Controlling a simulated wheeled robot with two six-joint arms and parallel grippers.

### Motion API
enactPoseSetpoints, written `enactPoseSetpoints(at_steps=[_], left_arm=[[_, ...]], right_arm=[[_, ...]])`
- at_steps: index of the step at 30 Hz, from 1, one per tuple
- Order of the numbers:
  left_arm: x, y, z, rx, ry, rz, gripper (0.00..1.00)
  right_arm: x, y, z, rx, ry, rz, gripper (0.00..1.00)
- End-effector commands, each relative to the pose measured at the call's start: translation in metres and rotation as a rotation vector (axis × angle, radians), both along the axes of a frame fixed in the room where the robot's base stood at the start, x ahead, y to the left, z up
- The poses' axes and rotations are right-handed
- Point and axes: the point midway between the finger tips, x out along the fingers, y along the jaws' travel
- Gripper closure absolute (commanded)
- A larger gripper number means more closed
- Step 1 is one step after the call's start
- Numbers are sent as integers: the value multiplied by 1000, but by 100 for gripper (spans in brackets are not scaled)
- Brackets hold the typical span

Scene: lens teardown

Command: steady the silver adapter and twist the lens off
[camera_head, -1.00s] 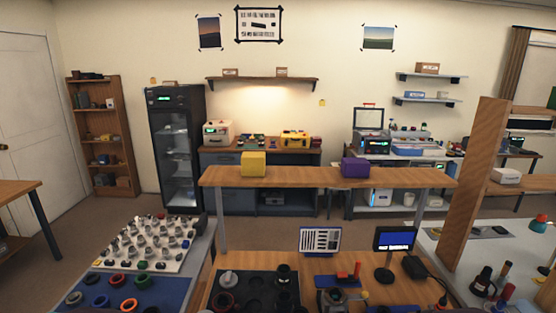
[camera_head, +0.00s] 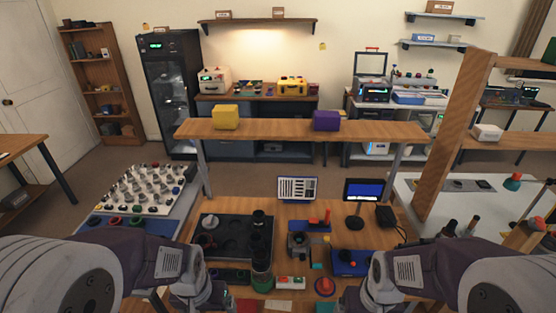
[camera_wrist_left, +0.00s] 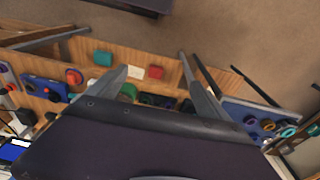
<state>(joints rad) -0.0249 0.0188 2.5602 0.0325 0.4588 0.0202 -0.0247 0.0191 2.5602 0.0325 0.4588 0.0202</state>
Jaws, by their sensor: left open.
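On the dark tray (camera_head: 235,240) in the head view stands a silver piece (camera_head: 210,222), which may be the adapter. Black lens-like cylinders (camera_head: 258,220) stand at the tray's right side. I cannot tell which piece is the task's lens. My left gripper (camera_wrist_left: 152,62) is open and empty in the left wrist view, with its fingers spread above the bench's front edge. My right arm enters the head view at the lower right; its jaws cannot be made out.
A small clamp-like fixture (camera_head: 298,243), a red-topped blue tool (camera_head: 312,223), a small screen (camera_head: 363,190) and a blue box with a red knob (camera_head: 350,262) share the wooden bench. A raised shelf (camera_head: 290,130) crosses behind. A parts board (camera_head: 147,190) is at left.

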Motion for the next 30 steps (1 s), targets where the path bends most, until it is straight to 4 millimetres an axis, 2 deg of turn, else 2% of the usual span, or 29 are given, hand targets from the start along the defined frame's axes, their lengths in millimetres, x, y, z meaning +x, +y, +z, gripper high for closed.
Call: enactPoseSetpoints(at_steps=[4,7,10,13,14,16,19,20,22,24,27,30], left_arm=[[-1,0,-2,4,7,-8,10],[-13,3,-13,51,87,-103,10],[-37,18,-31,181,263,-333,10],[-49,50,-43,394,469,-643,10],[-47,60,-44,467,523,-740,10],[-31,80,-45,648,624,-962,10],[13,91,-47,927,709,-1283,10],[29,88,-48,1015,717,-1380,10],[68,69,-57,1218,704,-1608,10],[102,35,-72,1409,641,-1830,10],[129,-19,-97,1608,501,-2079,10],[135,-64,-121,1727,354,-2257,10]], right_arm=[[0,0,-1,0,0,0,10],[0,0,-1,0,0,0,10],[0,0,-1,0,0,0,10],[0,0,-1,0,0,0,10],[0,0,-1,0,0,0,10],[0,0,-1,0,0,0,10],[0,0,-1,0,0,0,10],[0,0,-1,0,0,0,10],[0,0,-1,0,0,0,10],[0,0,-1,0,0,0,10],[0,0,-1,0,0,0,10],[0,0,-1,0,0,0,10]])
